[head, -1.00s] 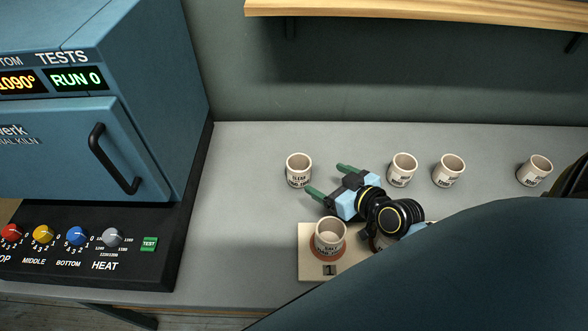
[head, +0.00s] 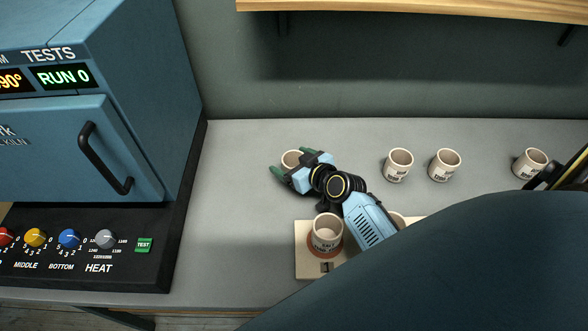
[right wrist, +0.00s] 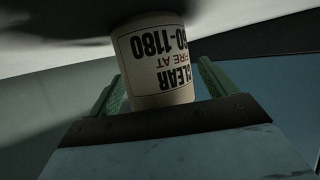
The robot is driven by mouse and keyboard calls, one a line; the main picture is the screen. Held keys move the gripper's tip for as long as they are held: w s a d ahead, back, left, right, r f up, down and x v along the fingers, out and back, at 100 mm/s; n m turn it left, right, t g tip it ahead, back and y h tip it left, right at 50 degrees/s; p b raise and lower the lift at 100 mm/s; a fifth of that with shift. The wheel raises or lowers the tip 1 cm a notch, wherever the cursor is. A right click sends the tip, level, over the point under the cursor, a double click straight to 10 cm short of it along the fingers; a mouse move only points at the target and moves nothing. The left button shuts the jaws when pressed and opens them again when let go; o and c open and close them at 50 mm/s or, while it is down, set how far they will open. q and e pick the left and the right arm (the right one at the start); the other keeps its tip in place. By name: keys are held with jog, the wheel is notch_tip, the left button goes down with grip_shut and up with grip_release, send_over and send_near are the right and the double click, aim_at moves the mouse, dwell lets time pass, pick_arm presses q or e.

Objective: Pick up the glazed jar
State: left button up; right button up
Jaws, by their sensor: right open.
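A small pale jar (head: 291,157) stands on the grey bench, partly hidden by my right gripper (head: 291,163). In the right wrist view the jar (right wrist: 158,65) carries a label reading "CLEAR FIRE AT", with a number ending in 1180, upside down in that picture. My right gripper's green fingers (right wrist: 160,88) are open, one on each side of this jar. I cannot tell whether they touch it. Another pale labelled jar (head: 327,230) stands on a reddish disc on a cream board (head: 306,264) marked 1. My left gripper is not in view.
Pale jars stand to the right on the bench (head: 245,220): two close together (head: 398,165) (head: 445,164) and one farther right (head: 530,163). Another jar (head: 399,219) is partly hidden behind my forearm. A blue kiln (head: 150,60) stands left. A wooden shelf (head: 420,10) hangs above.

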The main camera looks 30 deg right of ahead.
jog(key=shift+w+f, duration=0.2)
jog(key=shift+w, duration=0.15)
jog(key=c, duration=1.1)
